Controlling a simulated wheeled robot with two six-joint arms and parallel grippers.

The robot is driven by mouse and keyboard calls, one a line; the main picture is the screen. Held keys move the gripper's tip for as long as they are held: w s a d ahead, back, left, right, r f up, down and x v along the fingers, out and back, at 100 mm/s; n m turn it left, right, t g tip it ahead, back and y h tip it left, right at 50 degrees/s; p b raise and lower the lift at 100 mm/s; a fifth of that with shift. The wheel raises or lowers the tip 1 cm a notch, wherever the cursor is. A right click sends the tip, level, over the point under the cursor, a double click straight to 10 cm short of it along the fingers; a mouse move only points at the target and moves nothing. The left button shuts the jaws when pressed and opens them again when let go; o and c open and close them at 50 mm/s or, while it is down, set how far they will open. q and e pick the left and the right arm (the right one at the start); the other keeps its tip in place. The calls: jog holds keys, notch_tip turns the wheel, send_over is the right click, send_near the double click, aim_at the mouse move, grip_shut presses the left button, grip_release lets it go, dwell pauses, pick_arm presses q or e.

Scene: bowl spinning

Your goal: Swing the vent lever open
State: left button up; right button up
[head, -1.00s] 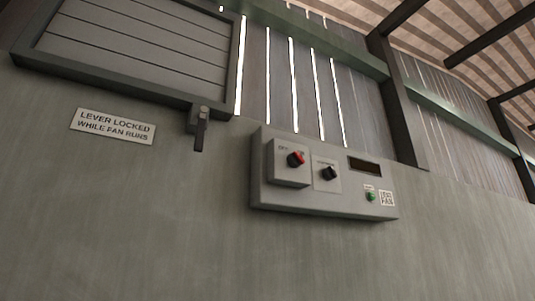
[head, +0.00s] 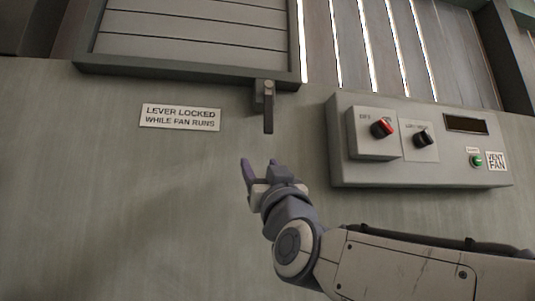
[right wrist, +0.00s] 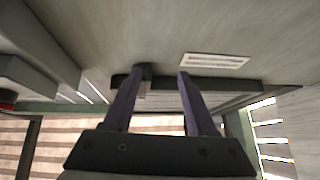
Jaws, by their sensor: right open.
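The dark vent lever (head: 268,108) hangs straight down from a small bracket at the lower right corner of the louvred vent (head: 190,45). My right gripper (head: 260,165) is open and empty, with its purple fingers pointing up, just below the lever's lower end and slightly left of it. It looks apart from the lever. In the right wrist view the open fingers (right wrist: 162,73) point towards the vent's frame, and the lever seems mostly hidden near the left finger. My left gripper is not in view.
A sign (head: 180,117) reading "LEVER LOCKED WHILE FAN RUNS" is on the wall left of the lever.

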aim_at(269, 118)
jog(key=w+r+t+h+p, duration=0.1)
jog(key=r+p, duration=0.1)
jog(key=r, duration=0.2)
jog(key=w+d+r+m+p, duration=0.1)
jog(key=r+p, duration=0.2)
jog(key=r, duration=0.1)
jog(key=w+r+m+t+h+p, duration=0.1)
jog(key=w+r+p, duration=0.1)
jog(key=r, duration=0.2)
jog(key=shift+d+t+h+p, duration=0.3)
jog(key=shift+p, duration=0.05)
jog(key=shift+w+a+r+p, duration=0.1)
jog(key=shift+w+r+p, duration=0.35)
jog(key=shift+w+p, duration=0.25)
jog(key=shift+c, duration=0.3)
grip_shut()
